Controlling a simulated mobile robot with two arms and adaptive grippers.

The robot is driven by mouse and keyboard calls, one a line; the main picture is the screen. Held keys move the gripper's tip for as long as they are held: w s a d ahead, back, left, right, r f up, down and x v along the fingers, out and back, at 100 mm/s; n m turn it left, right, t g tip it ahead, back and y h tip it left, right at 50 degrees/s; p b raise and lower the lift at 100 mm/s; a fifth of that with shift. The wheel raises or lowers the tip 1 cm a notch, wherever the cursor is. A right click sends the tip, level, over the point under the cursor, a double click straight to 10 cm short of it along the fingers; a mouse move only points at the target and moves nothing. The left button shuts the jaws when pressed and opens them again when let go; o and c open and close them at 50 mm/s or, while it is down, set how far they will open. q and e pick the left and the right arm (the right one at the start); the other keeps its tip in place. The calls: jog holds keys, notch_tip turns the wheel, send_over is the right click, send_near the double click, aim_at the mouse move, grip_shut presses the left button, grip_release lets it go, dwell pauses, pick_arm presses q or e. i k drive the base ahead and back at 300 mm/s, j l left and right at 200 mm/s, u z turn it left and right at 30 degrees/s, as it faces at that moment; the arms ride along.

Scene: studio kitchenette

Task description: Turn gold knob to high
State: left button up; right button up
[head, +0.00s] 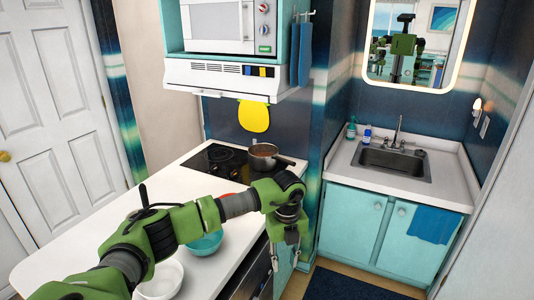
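The arm of my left gripper (285,250) comes in from the left and reaches over the counter. The gripper points down in front of the counter's front edge, beside the dark oven front. Its two fingers look apart with nothing between them. The black cooktop (222,160) is set into the white counter behind the arm, with a pot (264,156) on it. I cannot make out a gold knob on the stove; part of its front is hidden by my arm. A gold round knob (5,156) shows on the white door at the far left. My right gripper is out of view.
A teal bowl (205,243) and a white bowl (160,280) stand on the counter by my arm. A microwave (222,25) and hood (220,78) hang above the cooktop. A sink (396,162) is at the right. A dark mat (350,285) lies on the floor.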

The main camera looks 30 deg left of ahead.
aim_at(234, 175)
jog(key=i+u, duration=0.2)
jog(key=i, duration=0.3)
jog(key=i+u, duration=0.2)
jog(key=i, duration=0.25)
jog(key=i+l+u, duration=0.25)
jog(key=i, duration=0.25)
jog(key=i+l+u, duration=0.2)
jog(key=i, duration=0.25)
jog(key=i+u, duration=0.4)
jog(key=i+l+u, duration=0.2)
jog(key=i+u, duration=0.15)
